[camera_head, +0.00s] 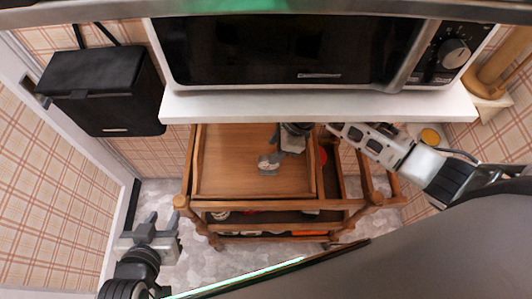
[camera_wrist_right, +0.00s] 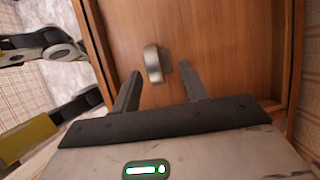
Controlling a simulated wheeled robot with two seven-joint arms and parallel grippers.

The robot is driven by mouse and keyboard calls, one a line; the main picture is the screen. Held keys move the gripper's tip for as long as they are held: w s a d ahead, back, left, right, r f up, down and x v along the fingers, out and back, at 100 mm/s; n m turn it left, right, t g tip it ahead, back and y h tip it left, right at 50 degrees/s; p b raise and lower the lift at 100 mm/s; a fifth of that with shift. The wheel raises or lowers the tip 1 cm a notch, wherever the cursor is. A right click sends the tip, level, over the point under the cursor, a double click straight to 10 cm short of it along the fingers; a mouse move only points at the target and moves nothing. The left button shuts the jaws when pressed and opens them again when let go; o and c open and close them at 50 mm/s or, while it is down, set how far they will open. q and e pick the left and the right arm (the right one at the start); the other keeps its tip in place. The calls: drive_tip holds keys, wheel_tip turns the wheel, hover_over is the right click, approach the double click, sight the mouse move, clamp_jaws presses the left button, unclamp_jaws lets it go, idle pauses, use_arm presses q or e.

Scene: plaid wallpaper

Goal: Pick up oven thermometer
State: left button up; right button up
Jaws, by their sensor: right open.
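The oven thermometer (camera_head: 267,167) is a small grey metal piece with a round face, on the wooden top of the cart (camera_head: 225,155). In the right wrist view the thermometer (camera_wrist_right: 153,63) stands edge-on between the fingertips, nearer the left finger. My right gripper (camera_head: 279,155) reaches down over the cart top, under the shelf edge. In the right wrist view my right gripper (camera_wrist_right: 160,70) is open, with a finger on each side of the thermometer. Whether either finger touches it, I cannot tell. My left gripper (camera_head: 163,222) is open and empty, low at left above the floor.
A white shelf (camera_head: 310,105) with a microwave (camera_head: 290,50) overhangs the back of the cart, close above my right gripper. Raised wooden rims edge the cart top, which is otherwise clear. Lower shelves hold several items.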

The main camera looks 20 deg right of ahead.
sight(266, 161)
drive_tip(key=shift+s+a+f, duration=0.2)
drive_tip(key=shift+a+f, duration=0.05)
drive_tip(key=shift+f, duration=0.2)
drive_tip(key=x, duration=0.3)
drive_tip(key=b+x, duration=0.1)
drive_tip(key=x, duration=0.1)
drive_tip(key=shift+s+a, duration=0.15)
drive_tip(key=shift+s, duration=0.05)
clamp_jaws()
